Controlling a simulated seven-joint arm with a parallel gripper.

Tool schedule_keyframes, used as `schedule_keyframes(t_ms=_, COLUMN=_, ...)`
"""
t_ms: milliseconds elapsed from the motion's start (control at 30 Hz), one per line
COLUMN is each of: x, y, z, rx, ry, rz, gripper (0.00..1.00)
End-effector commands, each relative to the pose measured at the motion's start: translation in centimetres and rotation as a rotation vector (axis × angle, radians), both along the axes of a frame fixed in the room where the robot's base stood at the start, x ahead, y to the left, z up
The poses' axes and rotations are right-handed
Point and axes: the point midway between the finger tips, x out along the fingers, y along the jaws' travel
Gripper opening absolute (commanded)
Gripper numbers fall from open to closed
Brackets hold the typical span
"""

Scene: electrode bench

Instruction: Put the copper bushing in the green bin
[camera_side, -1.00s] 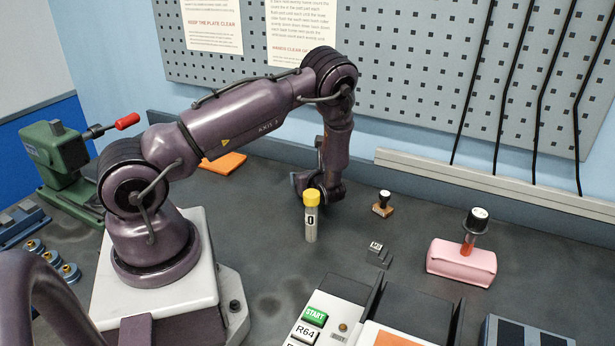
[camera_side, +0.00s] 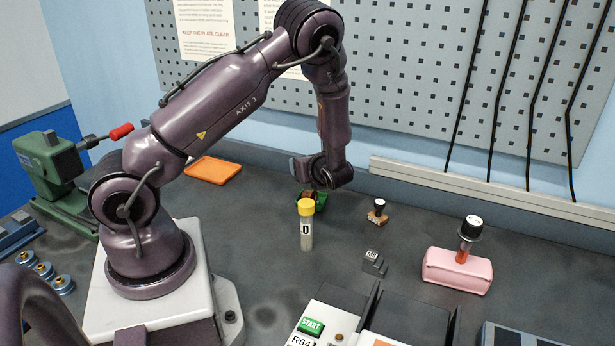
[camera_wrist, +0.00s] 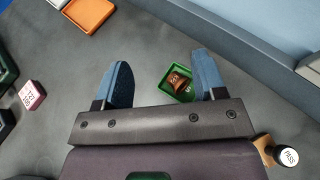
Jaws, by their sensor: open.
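The copper bushing (camera_wrist: 177,81) shows in the wrist view within the walls of the small green bin (camera_wrist: 187,95), tilted against its side. In the side view the green bin (camera_side: 321,201) stands on the bench behind a yellow-capped vial, with a bit of copper colour in it. My gripper (camera_wrist: 161,60) is open, its two blue-grey fingers apart with nothing held between them. The bin lies below, beside the right finger in the wrist view. In the side view my gripper (camera_side: 306,170) is above the bin; the vial partly hides the bin.
The yellow-capped vial (camera_side: 306,225) stands just in front of the bin. An orange tray (camera_side: 213,170) lies back left.

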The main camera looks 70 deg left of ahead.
Motion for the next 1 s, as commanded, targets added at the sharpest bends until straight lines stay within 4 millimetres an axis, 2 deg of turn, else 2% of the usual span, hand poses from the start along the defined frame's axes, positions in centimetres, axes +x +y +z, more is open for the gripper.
schedule_keyframes(t_ms=167, x=-0.2, y=-0.6, z=2.2, rx=-0.027, ry=-0.075, rz=0.056, gripper=0.64)
schedule_keyframes(t_ms=267, x=-0.9, y=-1.9, z=5.0, rx=-0.085, ry=-0.214, rz=0.162, gripper=0.64)
schedule_keyframes(t_ms=367, x=-2.1, y=-4.1, z=8.3, rx=-0.18, ry=-0.399, rz=0.306, gripper=0.64)
schedule_keyframes(t_ms=500, x=-4.2, y=-7.9, z=12.3, rx=-0.347, ry=-0.649, rz=0.507, gripper=0.64)
schedule_keyframes(t_ms=700, x=-7.5, y=-13.9, z=17.0, rx=-0.634, ry=-0.952, rz=0.765, gripper=0.64)
schedule_keyframes(t_ms=900, x=-11.0, y=-20.2, z=20.6, rx=-0.961, ry=-1.168, rz=0.983, gripper=0.64)
schedule_keyframes(t_ms=1000, x=-12.4, y=-22.6, z=21.9, rx=-1.103, ry=-1.23, rz=1.061, gripper=0.64)
